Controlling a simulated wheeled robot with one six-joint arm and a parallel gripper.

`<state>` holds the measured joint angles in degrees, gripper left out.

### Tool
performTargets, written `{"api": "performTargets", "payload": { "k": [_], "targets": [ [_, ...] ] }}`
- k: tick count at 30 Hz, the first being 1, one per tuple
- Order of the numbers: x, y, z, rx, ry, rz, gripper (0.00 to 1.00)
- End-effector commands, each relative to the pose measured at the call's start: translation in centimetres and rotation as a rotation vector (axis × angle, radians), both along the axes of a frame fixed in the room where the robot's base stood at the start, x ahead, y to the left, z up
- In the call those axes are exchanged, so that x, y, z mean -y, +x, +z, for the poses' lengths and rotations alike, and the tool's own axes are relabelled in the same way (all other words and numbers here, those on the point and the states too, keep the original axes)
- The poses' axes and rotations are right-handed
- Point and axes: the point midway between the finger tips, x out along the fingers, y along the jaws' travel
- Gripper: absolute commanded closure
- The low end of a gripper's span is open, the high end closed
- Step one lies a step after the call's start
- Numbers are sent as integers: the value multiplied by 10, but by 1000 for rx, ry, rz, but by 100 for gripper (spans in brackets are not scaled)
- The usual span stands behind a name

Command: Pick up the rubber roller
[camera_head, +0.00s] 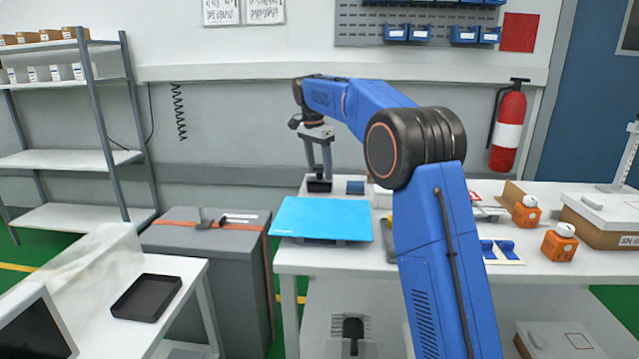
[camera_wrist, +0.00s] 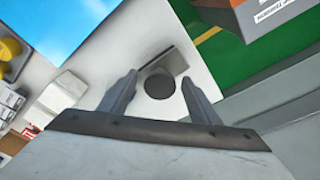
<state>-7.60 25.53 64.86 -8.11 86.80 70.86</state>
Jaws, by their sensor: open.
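My gripper (camera_head: 319,170) points down over the back left part of the white table, with its two fingers apart. In the wrist view, a dark round thing that looks like the rubber roller (camera_wrist: 159,85) shows between the fingertips (camera_wrist: 160,78). A flat grey piece (camera_wrist: 167,64) lies against or under it. Gaps show between the dark round thing and both fingers. In the head view, a small dark shape (camera_head: 319,186) sits at the fingertips; the fingers partly hide it, and I cannot tell its exact form.
A bright blue panel (camera_head: 322,217) lies just in front of my gripper. A small dark blue block (camera_head: 355,187) is to its right. A grey bin with an orange strap (camera_head: 205,250) stands left of the table.

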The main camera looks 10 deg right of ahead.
Motion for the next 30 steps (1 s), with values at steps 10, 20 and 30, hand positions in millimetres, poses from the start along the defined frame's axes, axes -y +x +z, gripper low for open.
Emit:
{"api": "performTargets", "payload": {
  "k": [10, 20, 30],
  "targets": [
    [0, 0, 0, 1, 0, 0, 74],
    [0, 0, 0, 1, 0, 0, 100],
    [0, 1, 39, 5, 0, 0, 100]
  ]
}}
